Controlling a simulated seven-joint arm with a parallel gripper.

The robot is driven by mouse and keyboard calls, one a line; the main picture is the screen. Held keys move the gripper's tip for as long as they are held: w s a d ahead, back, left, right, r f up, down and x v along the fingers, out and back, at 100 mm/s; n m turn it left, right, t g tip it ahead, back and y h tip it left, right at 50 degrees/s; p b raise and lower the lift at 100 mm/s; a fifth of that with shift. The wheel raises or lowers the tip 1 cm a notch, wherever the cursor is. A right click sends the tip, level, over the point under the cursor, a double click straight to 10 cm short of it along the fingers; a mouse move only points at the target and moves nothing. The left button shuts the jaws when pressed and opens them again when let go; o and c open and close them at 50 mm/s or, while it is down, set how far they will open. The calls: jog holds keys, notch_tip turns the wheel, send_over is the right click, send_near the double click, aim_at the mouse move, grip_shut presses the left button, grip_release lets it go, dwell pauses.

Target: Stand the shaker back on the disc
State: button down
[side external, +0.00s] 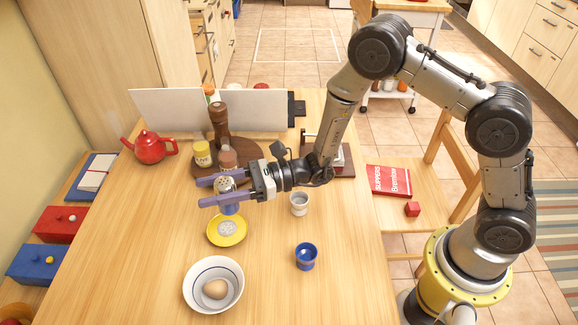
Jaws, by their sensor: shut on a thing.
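My gripper (214,191) reaches in from the right with its two purple fingers around a shaker. The shaker has a pale, dotted top (224,184) between the fingers and a blue lower part that shows below the near finger. It looks roughly upright; the fingers hide its middle. A dark brown round disc (204,170) lies behind the gripper. A yellow dish (227,240) with a grey speckled round centre lies just in front of the shaker. I cannot tell whether the shaker's base touches anything.
A pepper mill (220,125), a yellow-capped jar (202,153) and a brown-capped shaker (228,160) stand on the brown disc. A red teapot (151,148) is left. A grey cup (299,204), blue cup (306,256) and bowl with an egg (213,285) stand nearer.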

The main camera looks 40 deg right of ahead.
jog(key=d+r+m+t+h, duration=0.1)
jog(key=d+m+t+h, duration=0.25)
jog(key=d, duration=0.55)
jog(key=w+d+r+m+t+h, duration=0.1)
jog(key=d+r+m+t+h, duration=0.2)
jog(key=d, duration=0.6)
jog(key=d+m+t+h, duration=0.2)
jog(key=d+m+h, duration=0.15)
jog(key=d, duration=0.65)
jog(key=s+a+f+n+g+y, duration=0.2)
jog(key=s+a+n+g+y, duration=0.35)
jog(key=s+a, duration=0.35)
jog(key=s+a+f+n+g+y, duration=0.3)
jog(key=s+a+n+g+y, duration=0.25)
jog(key=a, duration=0.65)
send_over(234, 259)
jog(key=shift+t, duration=0.45)
jog(key=shift+f, duration=6.4)
